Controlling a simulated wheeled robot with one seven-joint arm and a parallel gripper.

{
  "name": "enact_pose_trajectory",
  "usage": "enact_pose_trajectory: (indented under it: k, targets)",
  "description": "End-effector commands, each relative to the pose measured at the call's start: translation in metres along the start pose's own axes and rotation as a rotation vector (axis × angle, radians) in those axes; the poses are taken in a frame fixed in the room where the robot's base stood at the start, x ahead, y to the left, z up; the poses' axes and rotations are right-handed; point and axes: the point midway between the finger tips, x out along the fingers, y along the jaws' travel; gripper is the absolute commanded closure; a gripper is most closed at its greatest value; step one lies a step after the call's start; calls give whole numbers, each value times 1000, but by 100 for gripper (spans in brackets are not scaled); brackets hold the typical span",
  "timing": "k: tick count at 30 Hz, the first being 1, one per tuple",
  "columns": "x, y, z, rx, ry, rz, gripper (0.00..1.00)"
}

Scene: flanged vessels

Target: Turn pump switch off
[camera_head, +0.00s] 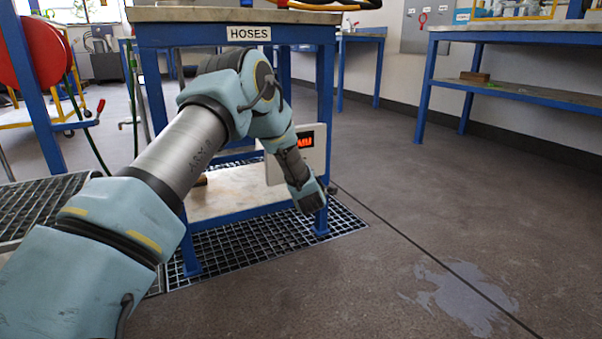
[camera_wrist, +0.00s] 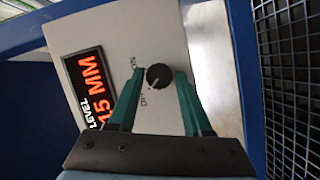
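The pump switch is a small round black knob (camera_wrist: 159,77) on a light grey panel (camera_wrist: 128,32) in the wrist view. A pale mark shows on its lower-left side. I cannot tell how far the fingertips are from the panel. In the head view the panel (camera_head: 316,155) is partly behind my arm, and the knob is hidden.
The panel's display (camera_wrist: 87,85) reads "LEVEL 15 MM" in orange. The panel is on a blue-framed table (camera_head: 322,80) labelled "HOSES", over a floor grating (camera_head: 262,238). A blue leg stands close right of the panel. Open floor with a wet patch (camera_head: 460,295) lies to the right.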

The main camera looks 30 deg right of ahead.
Motion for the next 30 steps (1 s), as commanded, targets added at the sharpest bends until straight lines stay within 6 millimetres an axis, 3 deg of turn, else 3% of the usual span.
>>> enact_pose_trajectory:
  k: [5, 16, 30]
  targets:
    - [0, 0, 0, 1, 0, 1, 29]
    - [-8, 2, 0, 2, -2, 0, 28]
    - [-92, 3, 0, 1, -2, -1, 28]
